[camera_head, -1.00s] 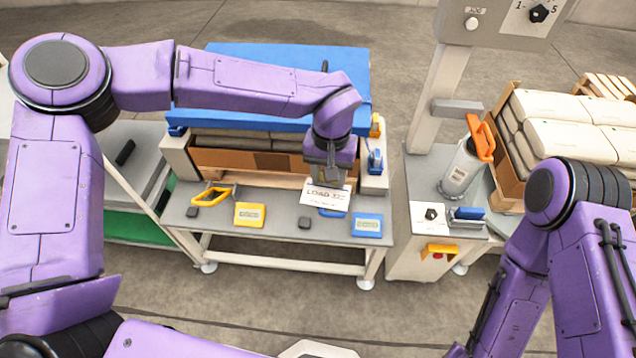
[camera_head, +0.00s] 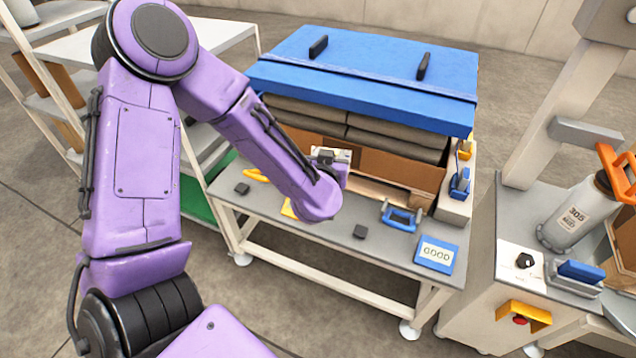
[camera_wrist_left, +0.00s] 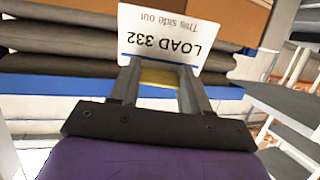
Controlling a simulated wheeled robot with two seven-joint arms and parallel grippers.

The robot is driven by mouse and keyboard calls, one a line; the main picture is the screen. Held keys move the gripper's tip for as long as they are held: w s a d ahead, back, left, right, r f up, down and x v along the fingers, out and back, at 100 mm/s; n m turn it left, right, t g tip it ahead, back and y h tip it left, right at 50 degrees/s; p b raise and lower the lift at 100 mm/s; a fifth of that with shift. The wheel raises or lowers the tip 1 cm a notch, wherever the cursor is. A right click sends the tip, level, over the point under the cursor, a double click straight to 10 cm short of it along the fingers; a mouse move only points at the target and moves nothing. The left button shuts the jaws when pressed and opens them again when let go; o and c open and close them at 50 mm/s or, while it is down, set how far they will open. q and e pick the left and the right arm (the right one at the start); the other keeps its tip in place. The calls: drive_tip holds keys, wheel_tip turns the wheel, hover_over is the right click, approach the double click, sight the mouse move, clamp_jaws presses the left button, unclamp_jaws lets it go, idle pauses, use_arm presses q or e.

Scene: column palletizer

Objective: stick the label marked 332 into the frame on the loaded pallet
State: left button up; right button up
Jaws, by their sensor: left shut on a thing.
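The white label (camera_wrist_left: 170,35) reads "LOAD 332" and "This side out", upside down in the left wrist view. My left gripper (camera_wrist_left: 158,78) is shut on its edge. In the head view a small part of the label (camera_head: 345,155) shows beside the gripper (camera_head: 328,158), in front of the loaded pallet's cardboard wall (camera_head: 400,172). I cannot tell whether the label touches that wall. Grey-brown bags (camera_head: 395,140) lie above the wall, under a blue cover (camera_head: 370,75). I cannot make out the frame. My right gripper is out of view.
The grey bench (camera_head: 330,235) carries a blue-handled tool (camera_head: 402,216), a blue "GOOD" card (camera_head: 436,253) and a small dark block (camera_head: 359,232). A control stand (camera_head: 520,290) with a cylinder (camera_head: 570,217) is at the right. White shelving stands at the left.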

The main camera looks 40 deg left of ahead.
use_arm(q)
drive_tip(key=s+a+f+m+t+h+b, duration=0.1)
drive_tip(key=s+f+m+t+h+b, duration=0.15)
drive_tip(key=f+t+b, duration=0.2)
drive_tip(key=w+a+f+b, duration=0.1)
drive_tip(key=w, duration=0.2)
drive_tip(key=w+a+f, duration=0.1)
drive_tip(key=w, duration=0.3)
drive_tip(key=w+a+f+b, duration=0.1)
drive_tip(key=w, duration=0.2)
drive_tip(key=shift+w+f+b, duration=0.3)
drive_tip(key=shift+f+b, duration=0.05)
drive_tip(key=shift+f, duration=0.05)
drive_tip(key=shift+x, duration=0.85)
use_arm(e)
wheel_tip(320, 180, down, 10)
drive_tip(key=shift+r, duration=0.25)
use_arm(q)
drive_tip(key=shift+f, duration=0.25)
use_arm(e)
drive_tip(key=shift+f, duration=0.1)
use_arm(q)
drive_tip(key=shift+w, duration=0.35)
